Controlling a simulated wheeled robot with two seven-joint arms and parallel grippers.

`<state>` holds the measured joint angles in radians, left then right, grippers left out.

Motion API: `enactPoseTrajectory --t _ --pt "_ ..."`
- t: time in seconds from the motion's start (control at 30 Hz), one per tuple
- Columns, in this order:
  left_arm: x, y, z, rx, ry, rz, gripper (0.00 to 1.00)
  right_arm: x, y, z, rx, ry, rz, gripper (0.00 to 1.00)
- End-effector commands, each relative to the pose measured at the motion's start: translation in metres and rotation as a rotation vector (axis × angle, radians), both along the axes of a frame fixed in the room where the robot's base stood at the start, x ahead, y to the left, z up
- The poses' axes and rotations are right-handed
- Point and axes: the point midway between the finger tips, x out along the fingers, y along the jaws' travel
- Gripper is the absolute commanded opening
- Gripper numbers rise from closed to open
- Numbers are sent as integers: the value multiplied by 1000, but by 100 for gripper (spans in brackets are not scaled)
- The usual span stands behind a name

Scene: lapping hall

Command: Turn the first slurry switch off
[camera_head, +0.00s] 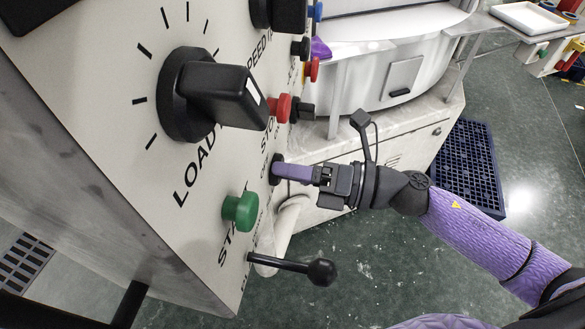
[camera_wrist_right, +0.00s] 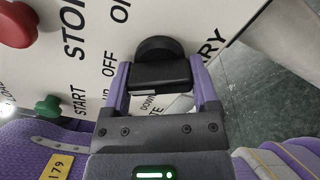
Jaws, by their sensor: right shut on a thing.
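The slurry switch is a black rotary knob (camera_wrist_right: 160,49) on the pale control panel. The word OFF and part of a label ending in "RRY" are printed around it in the right wrist view. My right gripper (camera_wrist_right: 160,80) is shut on the knob's black bar handle, with one purple finger on each side. In the head view my right gripper (camera_head: 294,172) reaches the panel from the right, and its fingers cover most of the knob (camera_head: 276,169). The way the handle points is hard to tell. My left gripper is not in view.
A green start button (camera_head: 240,210) and a black ball-ended lever (camera_head: 321,272) sit low on the panel (camera_head: 120,160). A large black load dial (camera_head: 205,92) and a red stop button (camera_head: 281,108) are above. A blue floor grate (camera_head: 468,165) lies beyond my right arm.

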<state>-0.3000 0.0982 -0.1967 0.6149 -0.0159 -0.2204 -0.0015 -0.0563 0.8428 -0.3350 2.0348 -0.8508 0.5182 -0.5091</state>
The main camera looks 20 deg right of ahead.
Motion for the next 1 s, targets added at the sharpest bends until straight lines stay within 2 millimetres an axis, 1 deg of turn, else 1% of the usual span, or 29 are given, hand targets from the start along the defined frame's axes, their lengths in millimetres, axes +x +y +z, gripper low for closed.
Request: enactPoseTrajectory --t 0.13,0.17,0.2,0.23,0.27,0.57,0.67,0.77,1.0 --pt "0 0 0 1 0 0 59 0 0 -1 -3 -2 0 18" --pt "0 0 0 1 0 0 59 0 0 -1 -3 -2 0 83" --pt "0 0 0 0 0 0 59 0 0 -1 -3 -1 0 91" --pt "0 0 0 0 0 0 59 0 0 -1 -3 -1 0 98" --pt "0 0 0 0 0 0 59 0 0 -1 -2 -1 0 100" --pt "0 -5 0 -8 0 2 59 0 0 0 -1 0 -1 100" --pt "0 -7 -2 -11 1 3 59 -1 -4 -1 -1 2 -2 100" --pt "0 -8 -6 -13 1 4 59 -8 -15 -3 -1 5 -2 100" --pt "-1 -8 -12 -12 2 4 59 -31 -57 -3 -2 8 -3 100"
